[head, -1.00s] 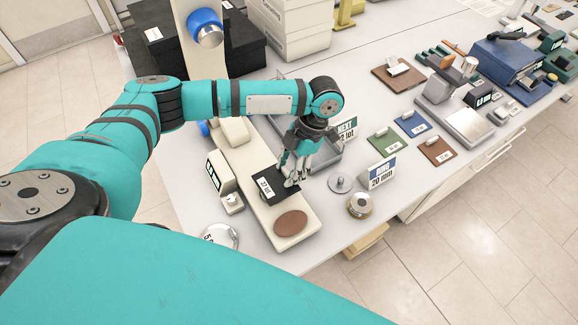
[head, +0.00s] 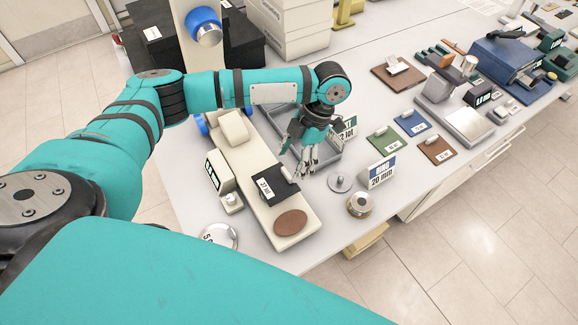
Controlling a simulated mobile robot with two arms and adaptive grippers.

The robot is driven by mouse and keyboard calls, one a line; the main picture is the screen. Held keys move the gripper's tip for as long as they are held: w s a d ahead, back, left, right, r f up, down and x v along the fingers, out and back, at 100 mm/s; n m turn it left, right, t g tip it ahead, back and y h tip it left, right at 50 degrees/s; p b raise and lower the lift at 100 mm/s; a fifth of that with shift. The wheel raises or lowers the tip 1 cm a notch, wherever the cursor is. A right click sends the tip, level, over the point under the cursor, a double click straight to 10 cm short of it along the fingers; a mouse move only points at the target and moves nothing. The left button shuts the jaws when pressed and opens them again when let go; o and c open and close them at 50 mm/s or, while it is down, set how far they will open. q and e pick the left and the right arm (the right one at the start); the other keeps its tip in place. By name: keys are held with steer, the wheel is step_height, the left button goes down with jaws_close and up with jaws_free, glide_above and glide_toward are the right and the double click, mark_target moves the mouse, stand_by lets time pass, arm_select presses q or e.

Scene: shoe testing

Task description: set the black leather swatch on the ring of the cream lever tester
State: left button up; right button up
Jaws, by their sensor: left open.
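The cream lever tester (head: 247,163) stands on the left part of the bench, its long base running toward me. The black leather swatch (head: 270,194) with a white label and a small pale tab lies across the middle of that base. No ring shows; the swatch may be covering it. My left gripper (head: 303,173) is open and empty, just right of and above the swatch, apart from it. My right gripper is out of view.
A brown disc (head: 291,223) sits on the tester's front end. A small metal stand (head: 340,183), a round brass-and-steel piece (head: 360,205) and a 20 mm sign (head: 382,173) stand to the right. Green (head: 383,139), blue (head: 411,124) and brown (head: 438,150) swatches lie farther right.

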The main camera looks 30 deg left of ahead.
arm_select(q)
steer(key=v, duration=0.8)
steer(key=shift+r, duration=0.3)
steer(key=shift+d+f, duration=0.1)
